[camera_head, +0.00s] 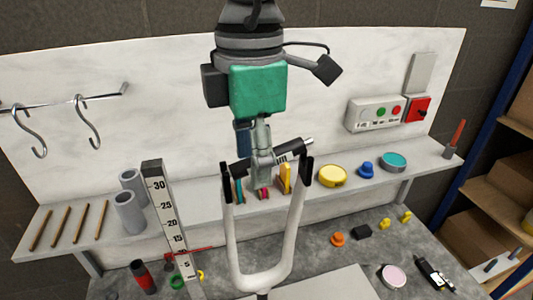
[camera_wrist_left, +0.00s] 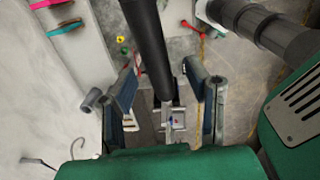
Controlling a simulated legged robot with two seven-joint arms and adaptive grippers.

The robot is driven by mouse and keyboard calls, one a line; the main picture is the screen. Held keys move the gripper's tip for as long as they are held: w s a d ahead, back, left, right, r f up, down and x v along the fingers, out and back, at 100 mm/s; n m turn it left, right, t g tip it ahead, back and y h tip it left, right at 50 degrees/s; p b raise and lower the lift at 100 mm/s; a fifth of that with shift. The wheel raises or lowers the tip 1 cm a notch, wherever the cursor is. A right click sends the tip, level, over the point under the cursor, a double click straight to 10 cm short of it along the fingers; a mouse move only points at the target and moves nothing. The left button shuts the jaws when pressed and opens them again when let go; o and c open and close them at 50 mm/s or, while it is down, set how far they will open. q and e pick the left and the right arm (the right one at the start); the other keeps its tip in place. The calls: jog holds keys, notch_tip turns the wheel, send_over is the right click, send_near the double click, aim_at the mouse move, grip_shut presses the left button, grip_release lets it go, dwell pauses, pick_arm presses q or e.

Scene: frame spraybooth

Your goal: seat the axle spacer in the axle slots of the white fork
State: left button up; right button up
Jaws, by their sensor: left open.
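The white fork (camera_head: 264,281) stands upright in the head view, its two prongs ending in black slotted tips. The axle spacer (camera_head: 288,152), a dark bar with a silver end, lies across the gap between the tips. It is tilted, its right end higher and above the right tip; I cannot tell whether either end touches a slot. My left gripper (camera_head: 262,170) comes down from above and overlaps the middle of the spacer. In the left wrist view a black bar, likely the spacer (camera_wrist_left: 149,42), runs between the spread fingers of the open gripper (camera_wrist_left: 163,88). My right gripper is not in view.
A height gauge (camera_head: 165,205) and grey tubes (camera_head: 129,212) stand left of the fork. A shelf behind holds a yellow round tin (camera_head: 333,176) and a teal one (camera_head: 393,161). Small parts and a pink-topped tin (camera_head: 394,276) lie on the bench at right.

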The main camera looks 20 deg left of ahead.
pick_arm(q)
jog(key=shift+w+d+f, duration=0.1)
jog(key=shift+w+f, duration=0.1)
jog(key=shift+f, duration=0.15)
jog(key=shift+s+r, duration=0.1)
jog(key=shift+s, duration=0.05)
grip_shut()
